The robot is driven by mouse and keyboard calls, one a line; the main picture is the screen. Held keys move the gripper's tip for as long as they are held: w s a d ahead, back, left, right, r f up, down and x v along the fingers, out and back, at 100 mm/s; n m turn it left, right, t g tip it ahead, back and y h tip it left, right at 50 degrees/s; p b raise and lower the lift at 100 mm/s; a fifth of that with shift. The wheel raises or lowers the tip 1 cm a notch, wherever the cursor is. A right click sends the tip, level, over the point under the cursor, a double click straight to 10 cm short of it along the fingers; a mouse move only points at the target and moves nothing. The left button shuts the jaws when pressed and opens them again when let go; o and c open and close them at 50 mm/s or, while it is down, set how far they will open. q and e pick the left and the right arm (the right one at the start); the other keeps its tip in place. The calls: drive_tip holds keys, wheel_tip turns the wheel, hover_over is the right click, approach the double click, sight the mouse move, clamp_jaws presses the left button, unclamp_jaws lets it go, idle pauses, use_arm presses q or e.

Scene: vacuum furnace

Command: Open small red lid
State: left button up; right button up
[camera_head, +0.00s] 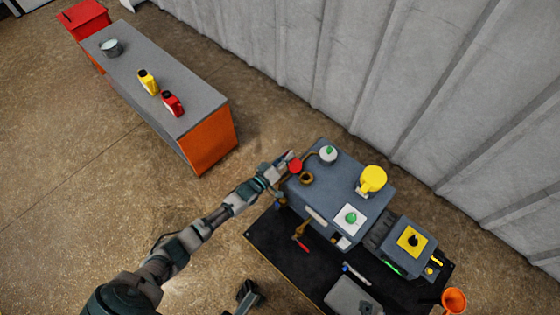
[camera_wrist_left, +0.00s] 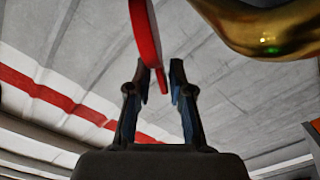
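The small red lid (camera_head: 295,166) is at the left corner of the grey-blue machine (camera_head: 330,181), beside a round brass opening (camera_head: 306,178). In the left wrist view the red lid (camera_wrist_left: 146,30) shows nearly edge-on, with its narrow red tab reaching down between my fingertips. My left gripper (camera_head: 286,163) is at the lid. In the wrist view its two fingers (camera_wrist_left: 158,80) are apart, with a gap beside the tab. A brass curved part (camera_wrist_left: 265,28) is at the upper right there. A dark shape (camera_head: 248,293) at the bottom of the head view may be my right gripper.
A yellow part (camera_head: 371,179) and a grey round cap with green (camera_head: 327,154) stand on the machine. A bench (camera_head: 150,75) with red and yellow bottles is at the upper left. A corrugated wall (camera_head: 400,90) is behind. The brown floor left of the machine is clear.

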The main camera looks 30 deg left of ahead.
use_arm(q)
drive_tip(key=s+a, duration=0.2)
drive_tip(key=s, duration=0.9)
drive_tip(key=shift+s+a, duration=0.25)
drive_tip(key=shift+s, duration=0.05)
